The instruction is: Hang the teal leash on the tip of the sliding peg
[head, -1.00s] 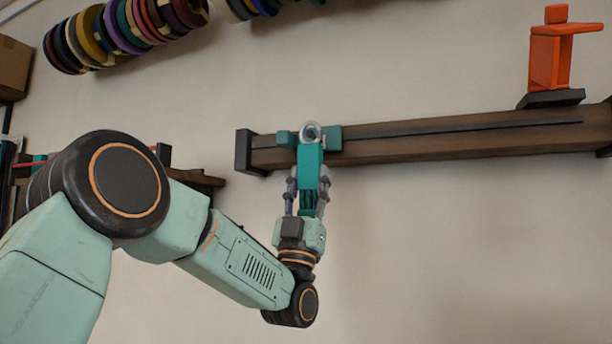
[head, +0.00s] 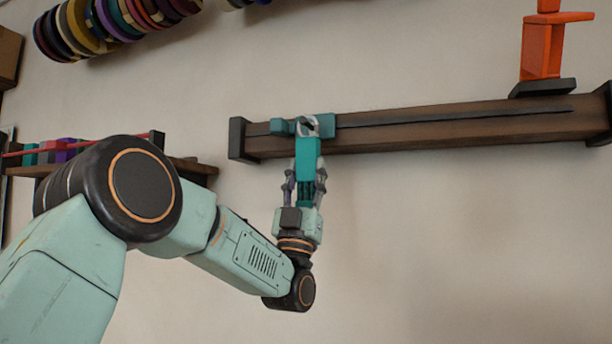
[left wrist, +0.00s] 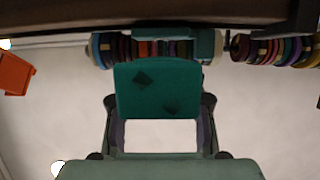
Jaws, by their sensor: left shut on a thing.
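The teal leash (head: 308,155) has a teal body with a pale metal ring (head: 314,123) at its upper end. My left gripper (head: 306,172) points up and is shut on the body, which also shows in the left wrist view (left wrist: 157,90). The sliding peg has a teal carriage (head: 281,127) on the dark wooden rail (head: 420,131), at its left part. The ring overlaps the carriage in the head view, and a dark shape shows inside it. I cannot tell whether the ring is around the peg's tip or in front of it. My right gripper is not in view.
An orange bracket (head: 541,50) stands on a dark block at the rail's right. Several coloured rolls (head: 110,20) hang at upper left. A shelf (head: 190,168) with coloured items is behind my left arm. The wall below the rail is clear.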

